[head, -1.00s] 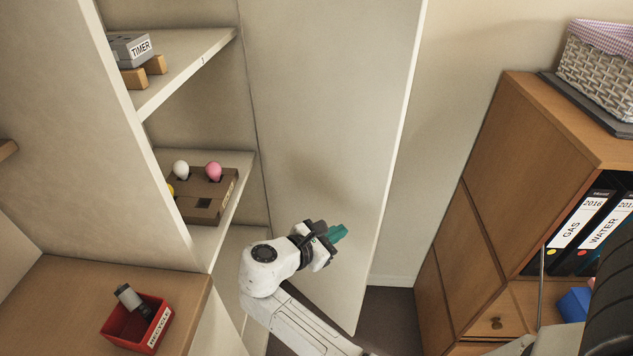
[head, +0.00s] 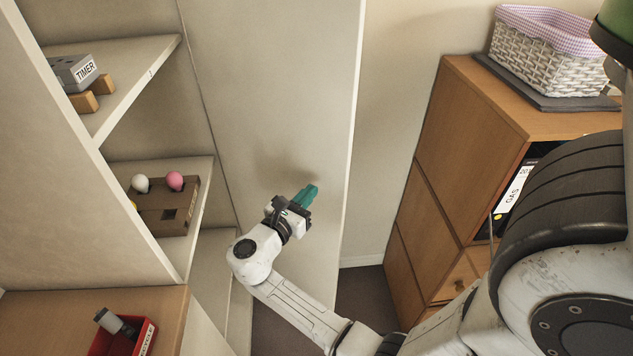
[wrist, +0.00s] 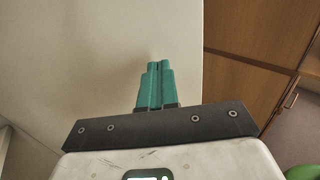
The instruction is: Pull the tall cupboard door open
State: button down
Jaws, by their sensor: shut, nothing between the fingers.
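The tall cupboard door (head: 265,90) is a pale, flat panel that stands swung well open to the right of the shelves. Its inner face shows in the head view, and the pale panel (wrist: 90,65) also fills the left of the wrist view. My gripper (head: 308,193) has teal fingers, shut with nothing between them, and is in front of the door's inner face near its free edge. In the wrist view the fingers (wrist: 155,80) lie side by side. I cannot tell whether they touch the door. No handle shows on this face.
Cupboard shelves (head: 200,170) on the left hold a timer (head: 75,72) and a brown box with small balls (head: 165,205). A red bin (head: 125,340) stands on the wooden desk below. A wooden cabinet (head: 440,150) with a wicker basket (head: 545,40) stands right, with a floor gap between.

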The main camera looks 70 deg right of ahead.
aim_at(324, 178)
jog(key=shift+p+x, duration=0.35)
jog(key=shift+x, duration=1.7)
